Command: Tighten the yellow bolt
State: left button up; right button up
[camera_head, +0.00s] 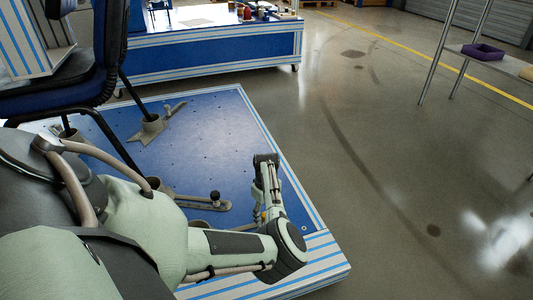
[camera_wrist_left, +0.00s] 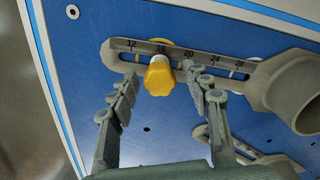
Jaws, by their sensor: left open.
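The yellow bolt (camera_wrist_left: 159,77) has a lobed yellow head and a pale collar. It sits at the slot of a grey bracket (camera_wrist_left: 222,66) with a number scale, fixed to the blue platform (camera_wrist_left: 95,52). My left gripper (camera_wrist_left: 160,83) is open in the left wrist view, with one finger on each side of the bolt head. Gaps show between fingers and bolt, and I cannot tell the depth between them. My right gripper is out of view.
A dark chair (camera_head: 75,85) stands on the platform at left, its legs by grey brackets (camera_head: 148,130). A black knob (camera_head: 215,197) stands on another slotted bracket. A blue-sided bench (camera_head: 215,55) is behind. Open floor (camera_head: 400,170) lies to the right.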

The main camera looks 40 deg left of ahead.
pick_arm(q)
jog(key=shift+n, duration=0.9)
jog(key=n, duration=0.4)
grip_shut()
jog(key=shift+r+m+p, duration=0.2)
jog(key=shift+m+p, duration=0.8)
jog(key=shift+f+m+p, duration=0.1)
jog(key=shift+m+p, duration=0.3)
jog(key=shift+m, duration=0.4)
jog(key=shift+f, duration=0.1)
jog(key=shift+m, duration=0.3)
